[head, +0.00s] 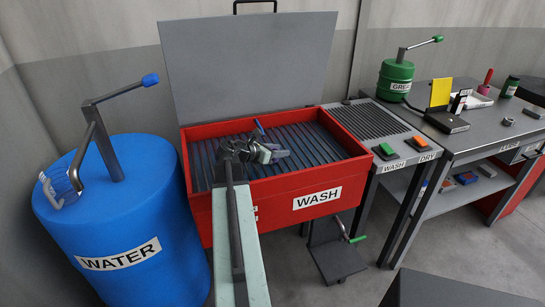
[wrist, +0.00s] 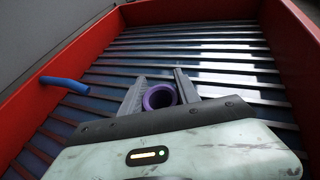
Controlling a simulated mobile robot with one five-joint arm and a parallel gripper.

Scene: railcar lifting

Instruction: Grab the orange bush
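My gripper (head: 268,152) is inside the red wash basin, over its ribbed floor. In the wrist view, a purple ring-shaped bush (wrist: 160,96) sits between the two fingers of my gripper (wrist: 160,78), its round opening towards the camera. The fingers appear to touch it on both sides. I see no orange bush in either view. The purple bush does not show clearly in the head view.
The wash basin (head: 274,189) has red walls and a raised grey lid (head: 250,65). A blue nozzle (wrist: 65,84) juts in at the left. A blue water barrel (head: 125,215) stands left; a drying grate (head: 369,120) and workbench (head: 480,135) stand right.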

